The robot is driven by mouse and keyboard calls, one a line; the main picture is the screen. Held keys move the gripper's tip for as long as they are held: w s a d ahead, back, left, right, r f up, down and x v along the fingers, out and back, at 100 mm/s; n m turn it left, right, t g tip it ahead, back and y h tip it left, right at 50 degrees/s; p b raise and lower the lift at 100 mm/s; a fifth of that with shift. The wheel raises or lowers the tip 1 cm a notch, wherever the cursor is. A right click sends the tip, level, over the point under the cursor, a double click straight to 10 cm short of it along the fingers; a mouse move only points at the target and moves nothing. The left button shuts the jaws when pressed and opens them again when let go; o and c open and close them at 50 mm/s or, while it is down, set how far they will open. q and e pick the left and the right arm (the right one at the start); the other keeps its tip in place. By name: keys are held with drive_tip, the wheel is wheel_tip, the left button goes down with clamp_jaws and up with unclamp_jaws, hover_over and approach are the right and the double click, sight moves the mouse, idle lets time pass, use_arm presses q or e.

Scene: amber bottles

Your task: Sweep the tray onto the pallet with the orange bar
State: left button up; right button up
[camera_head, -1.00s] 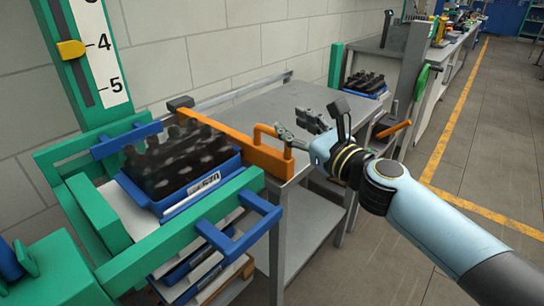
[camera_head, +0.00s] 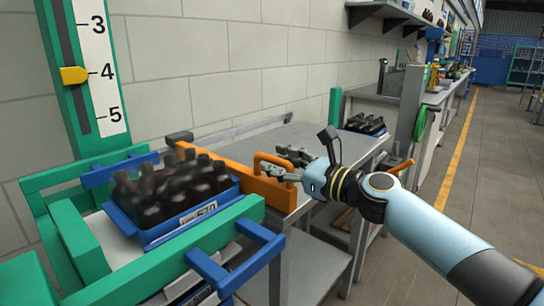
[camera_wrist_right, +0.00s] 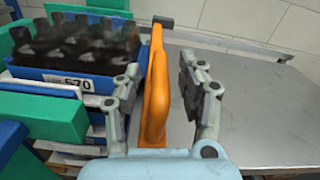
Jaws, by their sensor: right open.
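A blue tray (camera_head: 152,234) full of dark amber bottles (camera_head: 172,190) sits in the green frame left of the grey table; it also shows at the upper left of the right wrist view (camera_wrist_right: 103,84). The orange bar (camera_head: 236,172) with its loop handle stands along the table's left edge, beside the tray. My right gripper (camera_head: 290,162) is open at the handle. In the right wrist view the orange bar (camera_wrist_right: 156,95) runs between its parted fingers (camera_wrist_right: 160,68). Contact cannot be told. My left gripper is not in view. I cannot single out the pallet.
The grey table (camera_head: 255,140) is mostly bare, with another crate of dark bottles (camera_head: 364,124) beyond it. Green rails (camera_head: 190,245) and a blue bracket (camera_head: 238,262) stand in front of the tray. A wall (camera_head: 220,70) runs behind.

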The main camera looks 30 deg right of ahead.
drive_tip(key=shift+x, duration=1)
drive_tip(key=shift+c, duration=0.5)
clamp_jaws()
